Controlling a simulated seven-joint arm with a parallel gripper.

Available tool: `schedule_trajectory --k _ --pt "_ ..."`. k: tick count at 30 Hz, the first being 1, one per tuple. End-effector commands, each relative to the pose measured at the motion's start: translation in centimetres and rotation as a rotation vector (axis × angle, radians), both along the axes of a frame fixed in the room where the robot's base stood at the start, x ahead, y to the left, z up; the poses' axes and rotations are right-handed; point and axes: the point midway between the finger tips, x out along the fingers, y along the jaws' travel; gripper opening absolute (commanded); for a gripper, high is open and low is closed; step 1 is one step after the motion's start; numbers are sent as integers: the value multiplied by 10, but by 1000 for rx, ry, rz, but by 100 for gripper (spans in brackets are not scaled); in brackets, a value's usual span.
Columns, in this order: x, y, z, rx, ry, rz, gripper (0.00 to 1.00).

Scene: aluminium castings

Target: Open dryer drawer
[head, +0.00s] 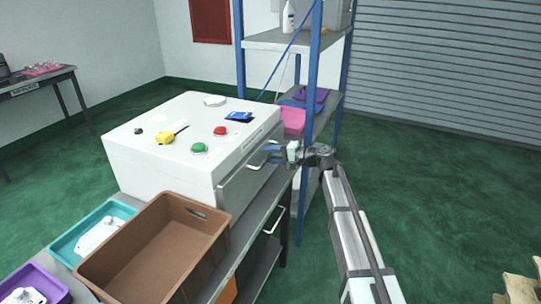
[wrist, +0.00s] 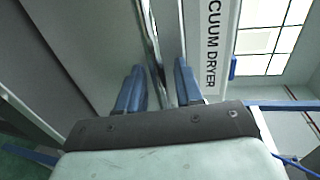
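The dryer (head: 180,150) is a white box on a bench, with buttons on top. Its grey drawer front (head: 240,186) faces right and looks closed in the head view. My gripper (head: 270,154) is at the drawer front, by the upper part, and partly hides the handle. In the wrist view, the chrome handle bar (wrist: 151,38) runs between the two blue fingers of my gripper (wrist: 158,85). The fingers stand apart, with gaps beside the bar, so the gripper is open around it. A label reading "CUUM DRYER" (wrist: 212,50) lies right of the bar.
A brown crate (head: 125,265), a teal tray (head: 70,240) and a purple tray (head: 35,285) stand on the bench in front of the dryer. A blue-post shelf rack (head: 313,70) stands close behind my gripper. Green floor to the right is mostly clear.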

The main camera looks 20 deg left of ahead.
Motion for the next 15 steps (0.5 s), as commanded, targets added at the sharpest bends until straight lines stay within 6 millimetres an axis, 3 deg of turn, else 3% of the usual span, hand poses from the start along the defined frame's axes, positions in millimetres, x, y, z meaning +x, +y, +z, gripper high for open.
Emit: schedule_trajectory --k 10,15 --pt "0 2 -1 0 0 0 35" --pt "0 2 0 0 0 0 18"
